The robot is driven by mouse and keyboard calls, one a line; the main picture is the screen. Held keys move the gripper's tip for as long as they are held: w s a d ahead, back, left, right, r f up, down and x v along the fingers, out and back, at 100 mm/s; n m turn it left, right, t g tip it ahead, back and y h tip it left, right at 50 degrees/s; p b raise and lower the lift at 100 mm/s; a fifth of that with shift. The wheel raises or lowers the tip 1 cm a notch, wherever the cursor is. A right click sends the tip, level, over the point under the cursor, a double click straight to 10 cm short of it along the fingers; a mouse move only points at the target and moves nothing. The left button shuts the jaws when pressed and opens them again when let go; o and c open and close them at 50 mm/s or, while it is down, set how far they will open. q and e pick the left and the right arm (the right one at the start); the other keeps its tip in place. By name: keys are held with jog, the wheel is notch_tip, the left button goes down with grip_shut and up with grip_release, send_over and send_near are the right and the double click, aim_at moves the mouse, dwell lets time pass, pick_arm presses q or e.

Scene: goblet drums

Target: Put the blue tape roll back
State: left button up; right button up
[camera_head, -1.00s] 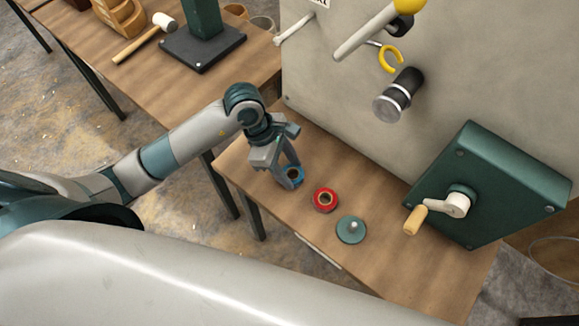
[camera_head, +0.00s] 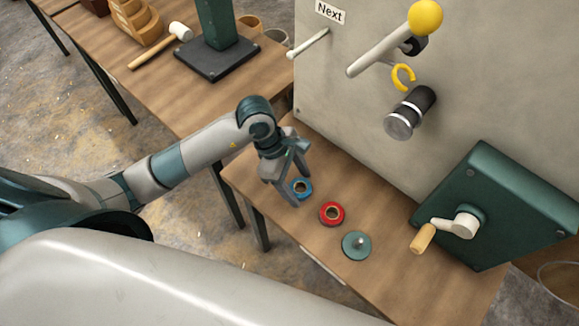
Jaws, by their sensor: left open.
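The blue tape roll (camera_head: 302,188) lies flat on the near wooden table, left of a red tape roll (camera_head: 332,214). My left gripper (camera_head: 288,196) is open with its fingers pointing down. It hangs at the left side of the blue roll; whether a finger touches the roll cannot be told. My right gripper is not in view.
A grey panel rises behind the table, with a yellow-knobbed lever (camera_head: 425,18), a yellow hook (camera_head: 402,76) and a black cylinder (camera_head: 410,112). A green box with a crank (camera_head: 500,205) stands right. A mallet (camera_head: 180,32) lies on the far table.

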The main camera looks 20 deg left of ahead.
pick_arm(q)
jog(key=shift+a+r, duration=0.1)
jog(key=shift+r, duration=0.2)
jog(key=b+v, duration=0.3)
jog(key=v, duration=0.8)
jog(key=shift+r+b, duration=0.2)
jog(key=shift+b, duration=0.2)
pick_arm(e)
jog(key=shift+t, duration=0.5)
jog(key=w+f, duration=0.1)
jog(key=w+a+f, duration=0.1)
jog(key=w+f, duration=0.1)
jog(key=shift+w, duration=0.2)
pick_arm(q)
jog(key=shift+a, duration=0.1)
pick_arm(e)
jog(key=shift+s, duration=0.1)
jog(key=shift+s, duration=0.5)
